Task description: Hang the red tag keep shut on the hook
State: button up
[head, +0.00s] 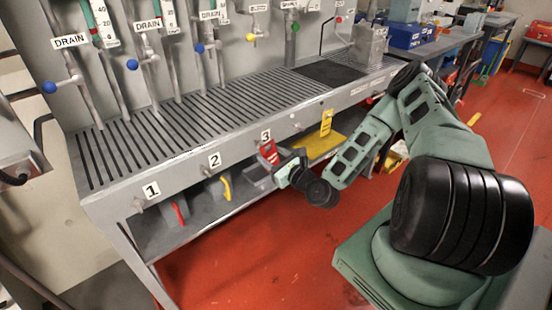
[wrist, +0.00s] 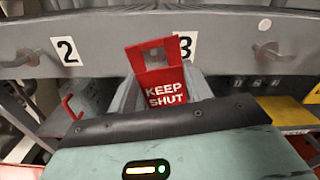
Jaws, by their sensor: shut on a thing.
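The red tag (head: 269,152) is held upright by my gripper (head: 282,168), in front of the bench's front rail by label 3. In the wrist view the red tag (wrist: 165,82) reads KEEP SHUT and has a cut-out near its top. A metal hook (wrist: 22,57) shows left of label 2, and another (wrist: 265,49) right of label 3. The tag covers part of the rail between the labels, and I cannot tell whether it touches the rail.
The slatted metal bench (head: 225,115) has labels 1, 2 and 3 on its front. A yellow tag (head: 326,123) hangs farther right. Bins with red and yellow handles stand on the shelf below. Pipes marked DRAIN rise behind. The red floor (head: 240,260) in front is clear.

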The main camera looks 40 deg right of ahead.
jog(key=shift+w+f, duration=0.1)
jog(key=shift+w, duration=0.65)
jog(key=shift+w+f+b, duration=0.5)
jog(key=shift+w+b, duration=0.05)
jog(key=shift+b, duration=0.1)
jog(key=o, duration=1)
jog(key=s, duration=0.5)
jog(key=s+b, duration=0.1)
jog(key=s, duration=1.1)
jog(key=shift+s+d+b, duration=0.2)
jog(key=shift+d+b, duration=0.05)
jog(key=shift+b, duration=0.15)
